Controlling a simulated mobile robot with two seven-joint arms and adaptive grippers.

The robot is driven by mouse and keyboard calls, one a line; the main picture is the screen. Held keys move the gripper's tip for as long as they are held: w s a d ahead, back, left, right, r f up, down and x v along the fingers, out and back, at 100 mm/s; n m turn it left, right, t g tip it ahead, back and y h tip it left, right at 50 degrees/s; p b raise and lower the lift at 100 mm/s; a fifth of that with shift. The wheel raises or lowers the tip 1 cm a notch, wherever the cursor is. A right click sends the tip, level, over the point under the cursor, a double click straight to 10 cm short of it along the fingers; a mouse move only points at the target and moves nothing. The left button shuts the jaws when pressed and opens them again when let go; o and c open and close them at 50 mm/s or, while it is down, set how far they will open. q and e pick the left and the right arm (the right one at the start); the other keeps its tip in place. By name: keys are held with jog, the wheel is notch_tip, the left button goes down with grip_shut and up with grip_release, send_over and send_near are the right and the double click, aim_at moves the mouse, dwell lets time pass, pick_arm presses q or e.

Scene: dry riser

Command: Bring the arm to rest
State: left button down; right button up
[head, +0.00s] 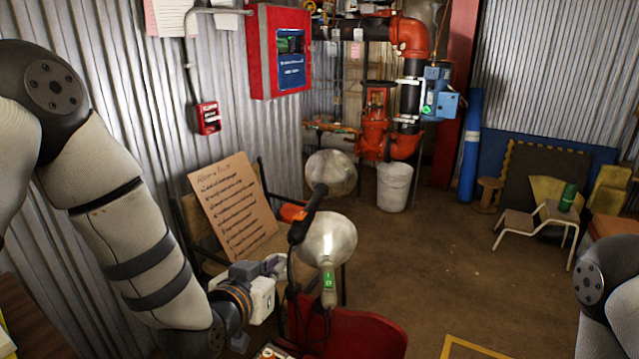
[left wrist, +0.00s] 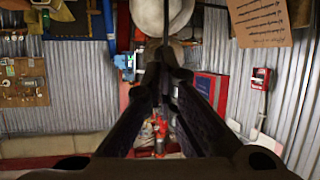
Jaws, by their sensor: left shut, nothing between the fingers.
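My left arm comes in from the left in the head view and bends down to the lower middle. My left gripper (head: 276,266) is small and partly lost against the work lamp (head: 327,238) just beyond it. In the left wrist view the dark fingers of the left gripper (left wrist: 165,62) meet at their tips, with nothing seen between them. The lamp's round heads (left wrist: 163,15) show past the tips; I cannot tell whether they touch. Part of my right arm shows at the right edge of the head view, without its gripper.
A red chair (head: 350,328) stands close below the lamp. A brown text board (head: 233,207) leans by the corrugated wall. A red cabinet (head: 279,50), orange valve pipes (head: 375,125) and a white bucket (head: 394,187) are behind. The brown floor (head: 440,240) at centre right is clear.

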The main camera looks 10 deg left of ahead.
pick_arm(q)
jog(key=s+a+f+g, duration=0.3)
jog(key=s+f+g, duration=0.5)
jog(key=s+f, duration=1.1)
jog(key=s+a+f+g, duration=0.1)
jog(key=s+g, duration=0.1)
jog(key=s, duration=0.5)
jog(key=s+a+f+n+g+y, duration=0.1)
jog(key=s+a+g, duration=0.1)
jog(key=s, duration=0.5)
jog(key=s+a+f+g+y, duration=0.1)
jog(key=s+f+g, duration=0.1)
jog(key=s, duration=0.5)
jog(key=shift+s+a+n+g, duration=0.2)
jog(key=shift+n+g, duration=0.2)
jog(key=shift+g, duration=0.2)
